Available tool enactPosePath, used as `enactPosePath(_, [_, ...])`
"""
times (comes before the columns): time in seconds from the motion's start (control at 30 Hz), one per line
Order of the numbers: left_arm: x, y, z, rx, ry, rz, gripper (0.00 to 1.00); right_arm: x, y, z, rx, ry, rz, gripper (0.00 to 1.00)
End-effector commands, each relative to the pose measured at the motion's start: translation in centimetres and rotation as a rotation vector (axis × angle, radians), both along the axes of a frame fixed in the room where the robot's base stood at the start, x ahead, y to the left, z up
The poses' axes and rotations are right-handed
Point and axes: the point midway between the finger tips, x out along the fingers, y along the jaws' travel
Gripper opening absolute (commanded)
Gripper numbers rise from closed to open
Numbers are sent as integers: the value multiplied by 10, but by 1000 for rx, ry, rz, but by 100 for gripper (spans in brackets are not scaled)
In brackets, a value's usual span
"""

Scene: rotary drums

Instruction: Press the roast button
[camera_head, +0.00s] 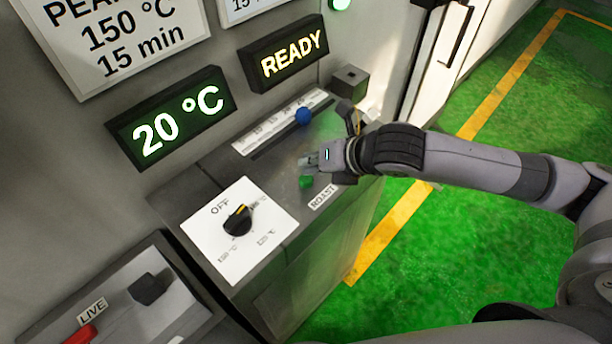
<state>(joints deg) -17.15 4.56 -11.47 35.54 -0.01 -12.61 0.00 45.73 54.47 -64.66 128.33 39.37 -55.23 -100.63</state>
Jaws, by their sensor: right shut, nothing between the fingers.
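The green roast button (306,182) sits on the top of the grey control console, beside the ROAST label (323,197). My right gripper (308,160) is shut and empty. Its fingertips are just above and behind the button in the picture. I cannot tell whether they touch it, but the button's green cap shows clear of them. My right arm comes in from the right across the console's edge. My left gripper is not in view.
A black dial (238,220) on a white plate points near OFF. A blue knob (303,116) stands on a slider scale. Displays read 20 °C (172,116) and READY (283,54). A red handle (82,335) lies by the LIVE label. Green floor is clear at right.

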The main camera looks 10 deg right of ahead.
Motion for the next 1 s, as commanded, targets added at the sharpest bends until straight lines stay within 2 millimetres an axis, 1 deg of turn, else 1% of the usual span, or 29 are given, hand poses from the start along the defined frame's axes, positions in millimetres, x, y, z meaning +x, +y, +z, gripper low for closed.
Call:
enactPosePath(0.17, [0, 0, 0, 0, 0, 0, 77, 0, 0, -1, 0, 0, 0, 0])
enactPosePath(0.4, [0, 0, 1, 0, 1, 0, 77, 0, 0, -8, -1, 1, 0, 0])
enactPosePath(1.0, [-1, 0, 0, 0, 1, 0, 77, 0, 0, -11, 0, 0, 0, 0])
